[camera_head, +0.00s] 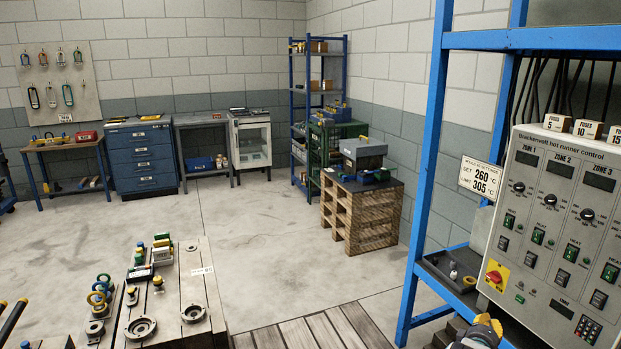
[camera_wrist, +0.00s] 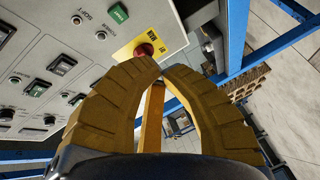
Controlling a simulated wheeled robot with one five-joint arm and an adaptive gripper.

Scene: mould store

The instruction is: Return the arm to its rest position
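My gripper (camera_head: 487,328) shows at the bottom right of the head view, in front of the hot runner control cabinet (camera_head: 553,215). In the wrist view the two yellow ribbed fingers of my gripper (camera_wrist: 162,68) curve inward and their tips come together. I see nothing held between them. Beyond the tips is the red rotary switch (camera_wrist: 143,49) on its yellow plate; the tips overlap it in the picture, and I cannot tell whether they touch it. The same switch (camera_head: 495,277) shows in the head view above my gripper. Most of my arm is out of view.
A blue rack frame (camera_head: 427,175) stands around the cabinet, with a dark tray (camera_head: 437,268) on its shelf left of the switch. A bench with mould parts (camera_head: 190,262) is at the lower left. A pallet stack (camera_head: 358,222) stands farther back. The middle floor is clear.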

